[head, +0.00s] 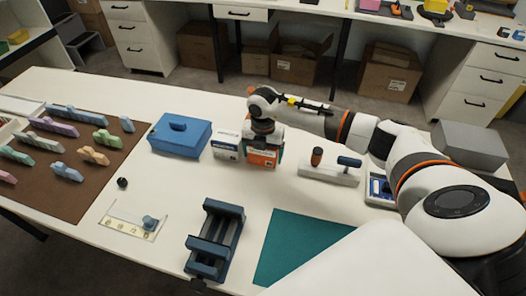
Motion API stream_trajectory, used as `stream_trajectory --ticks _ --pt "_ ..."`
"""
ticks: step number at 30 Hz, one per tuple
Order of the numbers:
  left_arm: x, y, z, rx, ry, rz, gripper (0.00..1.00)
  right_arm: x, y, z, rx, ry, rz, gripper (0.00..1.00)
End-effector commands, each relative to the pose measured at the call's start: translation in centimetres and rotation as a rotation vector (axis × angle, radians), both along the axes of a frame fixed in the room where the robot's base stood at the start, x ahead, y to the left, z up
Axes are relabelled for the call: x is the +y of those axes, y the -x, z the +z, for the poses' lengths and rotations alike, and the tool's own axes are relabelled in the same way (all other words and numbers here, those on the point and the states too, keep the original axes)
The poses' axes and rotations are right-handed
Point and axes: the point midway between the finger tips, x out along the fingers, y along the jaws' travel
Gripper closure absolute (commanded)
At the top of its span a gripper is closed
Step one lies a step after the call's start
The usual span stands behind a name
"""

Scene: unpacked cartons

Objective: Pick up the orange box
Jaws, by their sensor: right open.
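The orange box (262,157) stands on the white table near its middle, with white print on its front and a teal side edge. My right gripper (262,137) is directly above it, pointing down, with its tips at the top of the box. The wrist hides the box's upper part, and I cannot see clearly whether the fingers straddle it. The right gripper is open. A white and blue box (226,147) stands close beside the orange box on the left. My left gripper is not in view.
A blue lidded case (180,136) stands left of the boxes. A blue vise-like fixture (215,240) and a teal mat (300,243) lie in front. A brown mat (70,180) carries several pastel pieces.

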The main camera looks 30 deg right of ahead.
Motion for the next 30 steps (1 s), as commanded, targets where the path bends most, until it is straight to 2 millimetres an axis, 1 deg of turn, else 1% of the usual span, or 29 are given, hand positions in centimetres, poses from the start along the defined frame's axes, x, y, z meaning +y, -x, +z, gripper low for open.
stream_trajectory --ticks 2,6,8,9,14,17,20,27,30 --pt "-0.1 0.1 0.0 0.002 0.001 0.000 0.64 0.0 0.0 0.0 0.000 0.000 0.000 0.13" --pt "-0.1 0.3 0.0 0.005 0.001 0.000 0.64 0.0 0.0 0.0 0.000 0.000 0.000 0.36" --pt "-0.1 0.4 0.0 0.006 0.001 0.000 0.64 0.0 0.0 0.0 0.000 0.000 0.000 0.46" --pt "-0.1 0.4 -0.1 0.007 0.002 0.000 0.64 0.0 0.0 0.1 -0.001 -0.001 0.000 0.48" --pt "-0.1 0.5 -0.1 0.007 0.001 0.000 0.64 0.0 0.0 0.1 -0.001 -0.001 0.000 0.48" --pt "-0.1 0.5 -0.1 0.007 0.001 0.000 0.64 0.0 -0.1 0.5 -0.002 -0.001 0.000 0.48" --pt "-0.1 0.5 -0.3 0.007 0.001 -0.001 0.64 0.0 -0.1 1.8 -0.004 0.000 0.000 0.49" --pt "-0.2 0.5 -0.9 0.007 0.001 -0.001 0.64 0.0 -0.1 6.6 -0.005 0.000 0.000 0.49" --pt "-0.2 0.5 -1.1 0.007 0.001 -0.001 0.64 0.0 -0.1 8.3 -0.004 0.000 -0.001 0.49"
